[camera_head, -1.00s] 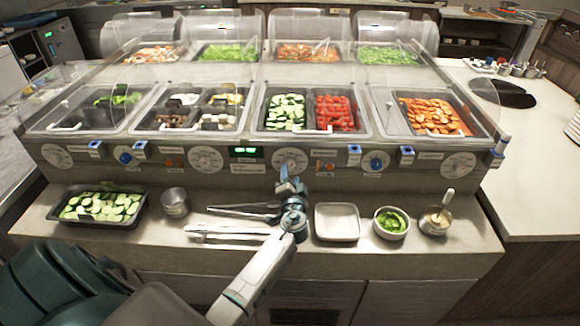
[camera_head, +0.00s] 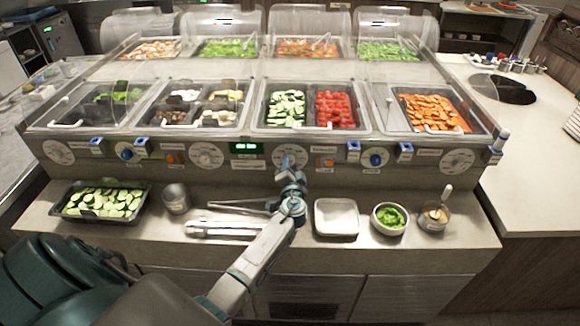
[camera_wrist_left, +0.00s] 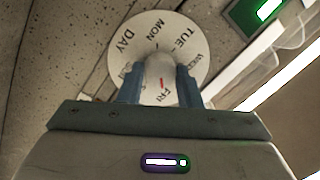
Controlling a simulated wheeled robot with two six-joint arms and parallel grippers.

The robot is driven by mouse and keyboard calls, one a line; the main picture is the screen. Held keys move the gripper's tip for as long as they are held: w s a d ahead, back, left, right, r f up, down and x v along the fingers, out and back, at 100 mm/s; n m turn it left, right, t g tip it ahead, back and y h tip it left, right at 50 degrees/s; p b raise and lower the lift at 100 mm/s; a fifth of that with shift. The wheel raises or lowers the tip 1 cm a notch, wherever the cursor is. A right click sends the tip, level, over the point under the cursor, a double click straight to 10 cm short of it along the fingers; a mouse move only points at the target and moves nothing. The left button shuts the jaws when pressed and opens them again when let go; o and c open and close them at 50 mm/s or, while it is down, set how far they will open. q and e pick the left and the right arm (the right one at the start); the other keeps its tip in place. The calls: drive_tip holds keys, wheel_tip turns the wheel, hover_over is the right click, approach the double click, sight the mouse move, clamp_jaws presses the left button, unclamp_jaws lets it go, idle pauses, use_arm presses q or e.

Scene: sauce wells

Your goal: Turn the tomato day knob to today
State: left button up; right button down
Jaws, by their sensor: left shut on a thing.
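The tomato day dial, a round white disc (camera_head: 279,153), is on the counter's front panel below the cut tomatoes (camera_head: 335,110). My left gripper (camera_head: 289,168) is at this dial and covers part of it. In the left wrist view the dial (camera_wrist_left: 125,62) shows DAY, MON, TUE and FRI; other words are partly hidden. The pale knob (camera_wrist_left: 160,68) at its middle sits between the two blue fingers of my left gripper (camera_wrist_left: 160,85), which is shut on it. A short red mark shows on the knob, near FRI. My right gripper is not in view.
A lit green display (camera_head: 246,148) is left of the dial; its text is too small to read. Tongs (camera_head: 222,229), a white tray (camera_head: 337,217) and a bowl of greens (camera_head: 390,218) are on the ledge below. Other dials line the panel.

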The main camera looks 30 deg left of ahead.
use_arm(q)
drive_tip(key=shift+f, duration=0.1)
drive_tip(key=shift+m+t+b, duration=0.4)
drive_tip(key=shift+m+b, duration=1.9)
drive_tip(key=shift+m, duration=2.1)
drive_tip(key=o, duration=1)
drive_tip(key=shift+c, duration=0.2)
drive_tip(key=shift+s, duration=0.1)
